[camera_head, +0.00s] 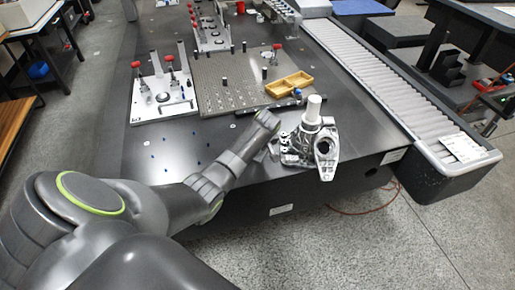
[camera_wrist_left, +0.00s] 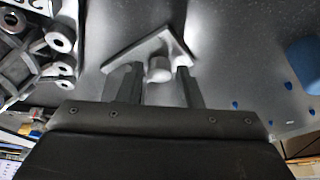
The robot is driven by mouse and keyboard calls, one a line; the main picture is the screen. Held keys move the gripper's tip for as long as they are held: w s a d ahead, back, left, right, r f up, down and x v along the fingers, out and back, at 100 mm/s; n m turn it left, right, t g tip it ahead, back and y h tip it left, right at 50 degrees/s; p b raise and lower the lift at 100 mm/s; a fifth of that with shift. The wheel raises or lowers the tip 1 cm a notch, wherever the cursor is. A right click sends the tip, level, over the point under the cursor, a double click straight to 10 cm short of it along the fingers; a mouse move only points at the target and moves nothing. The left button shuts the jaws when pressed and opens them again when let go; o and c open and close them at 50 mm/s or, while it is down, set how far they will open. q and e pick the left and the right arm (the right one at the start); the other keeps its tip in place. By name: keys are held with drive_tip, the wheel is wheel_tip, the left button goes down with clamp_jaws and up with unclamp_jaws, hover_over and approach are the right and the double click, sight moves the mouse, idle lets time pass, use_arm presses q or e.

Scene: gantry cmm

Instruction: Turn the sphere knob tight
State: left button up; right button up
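A small grey rounded knob (camera_wrist_left: 158,70) shows in the left wrist view, at a flat grey angled plate (camera_wrist_left: 150,45). I take it for the sphere knob. My left gripper (camera_wrist_left: 158,82) has its two dark fingers apart, one on each side of the knob. A narrow gap seems to show beside the knob, so I see no firm grip. In the head view my left arm reaches the table's near edge, left of the metal casting (camera_head: 325,150), and hides the knob. My right gripper is not in view.
The casting, with a white cylinder (camera_head: 313,109) upright on it, stands close right of my left gripper. A perforated plate (camera_head: 225,95) with a yellow tray (camera_head: 289,84) lies behind. A roller conveyor (camera_head: 375,75) runs along the right.

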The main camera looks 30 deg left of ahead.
use_arm(q)
clamp_jaws()
drive_tip(key=shift+r, duration=0.1)
